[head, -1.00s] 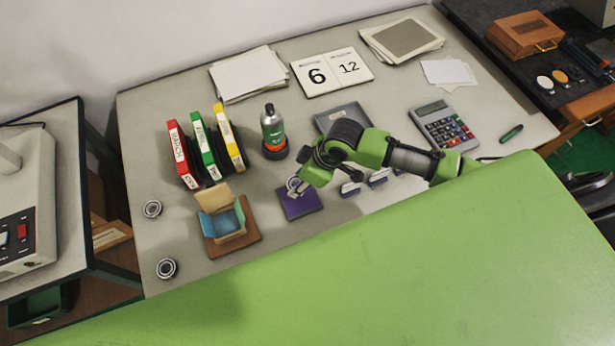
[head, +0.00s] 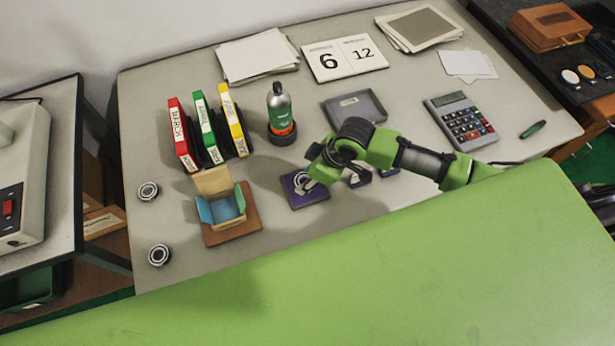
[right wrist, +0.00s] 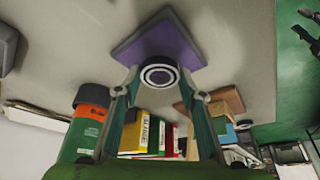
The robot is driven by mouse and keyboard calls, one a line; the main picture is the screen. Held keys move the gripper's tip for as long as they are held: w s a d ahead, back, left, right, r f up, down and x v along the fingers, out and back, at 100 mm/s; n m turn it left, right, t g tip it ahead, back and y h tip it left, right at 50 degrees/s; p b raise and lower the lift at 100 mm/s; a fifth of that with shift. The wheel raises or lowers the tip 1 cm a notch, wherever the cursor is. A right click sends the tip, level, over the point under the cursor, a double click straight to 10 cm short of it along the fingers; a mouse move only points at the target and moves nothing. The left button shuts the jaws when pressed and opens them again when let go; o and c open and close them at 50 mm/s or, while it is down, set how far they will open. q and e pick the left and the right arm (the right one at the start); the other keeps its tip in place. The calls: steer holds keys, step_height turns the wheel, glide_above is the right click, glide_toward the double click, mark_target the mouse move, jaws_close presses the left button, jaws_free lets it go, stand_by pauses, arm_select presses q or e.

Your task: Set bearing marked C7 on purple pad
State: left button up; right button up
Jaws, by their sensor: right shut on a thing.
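The purple pad (head: 318,193) lies on the grey table in front of the bottle, and it also shows in the right wrist view (right wrist: 178,35). My right gripper (head: 304,183) is over the pad, shut on a bearing ring. The held bearing (right wrist: 159,74) shows between the two fingertips in the right wrist view, with the pad right behind it. I cannot tell whether it touches the pad. Two other bearings (head: 148,191) and (head: 159,255) lie at the table's left side. No bearing's marking is readable. My left gripper is not in view.
An open cardboard box (head: 213,183) on a brown board (head: 246,231) stands left of the pad. A bottle (head: 279,110), upright binders (head: 204,128) and a grey tray (head: 368,109) stand behind. A calculator (head: 460,122) lies to the right.

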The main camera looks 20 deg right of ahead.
steer(key=shift+f, duration=0.1)
steer(key=shift+f, duration=0.65)
stand_by(0.3)
steer(key=o, duration=1.3)
steer(key=v, duration=1.2)
